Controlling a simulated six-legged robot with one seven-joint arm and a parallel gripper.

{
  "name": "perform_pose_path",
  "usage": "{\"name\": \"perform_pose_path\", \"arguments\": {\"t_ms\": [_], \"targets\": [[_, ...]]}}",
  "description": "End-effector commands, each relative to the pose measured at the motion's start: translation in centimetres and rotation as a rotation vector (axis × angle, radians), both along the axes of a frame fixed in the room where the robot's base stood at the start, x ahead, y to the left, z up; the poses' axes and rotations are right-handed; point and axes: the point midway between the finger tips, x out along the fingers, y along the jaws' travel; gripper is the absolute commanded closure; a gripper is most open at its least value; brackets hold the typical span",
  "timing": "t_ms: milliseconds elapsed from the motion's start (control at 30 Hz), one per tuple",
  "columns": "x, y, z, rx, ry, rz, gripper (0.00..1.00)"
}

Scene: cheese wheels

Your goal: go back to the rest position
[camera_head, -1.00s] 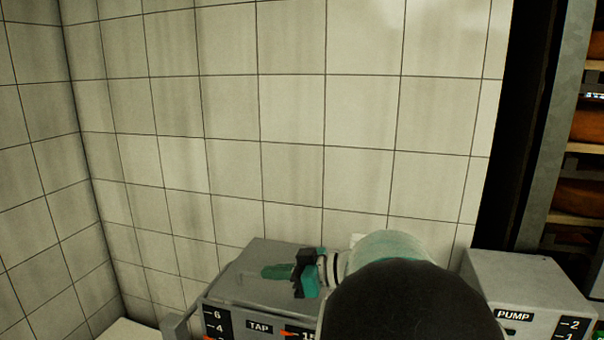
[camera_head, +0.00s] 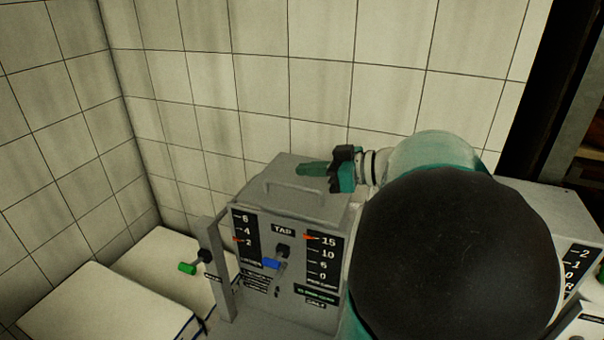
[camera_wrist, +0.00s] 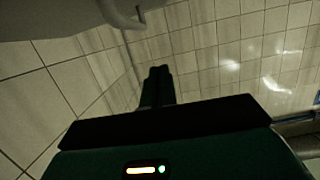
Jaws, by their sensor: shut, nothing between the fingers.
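My gripper (camera_head: 312,169) shows in the head view as a green and black tool pointing left, above the top of the grey TAP box. Its fingers are together and hold nothing. In the wrist view the closed fingers (camera_wrist: 158,86) point up the picture towards the tiled wall. My dark rounded arm link covers much of the lower right of the head view and hides part of what is behind it.
The TAP box (camera_head: 290,245) has scales, a handle on top, a blue-tipped lever (camera_head: 272,264) and a green-tipped lever (camera_head: 188,268) at its left. Pale blocks (camera_head: 90,305) lie lower left. A second grey box (camera_head: 555,215) and shelving (camera_head: 575,130) stand right. Tiled walls (camera_head: 240,60) close off the back.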

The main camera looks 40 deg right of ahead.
Motion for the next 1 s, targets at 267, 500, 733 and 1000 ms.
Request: {"name": "perform_pose_path", "arguments": {"t_ms": [267,500,733,1000], "targets": [[-4.5,-2.4,1.2,0.000,-0.001,0.000,1.00],[-6.3,-3.2,1.7,0.000,0.000,0.002,1.00],[-6.4,-3.2,1.7,0.001,-0.001,0.002,1.00],[-4.5,3.7,-0.1,0.070,0.235,0.080,1.00]]}}
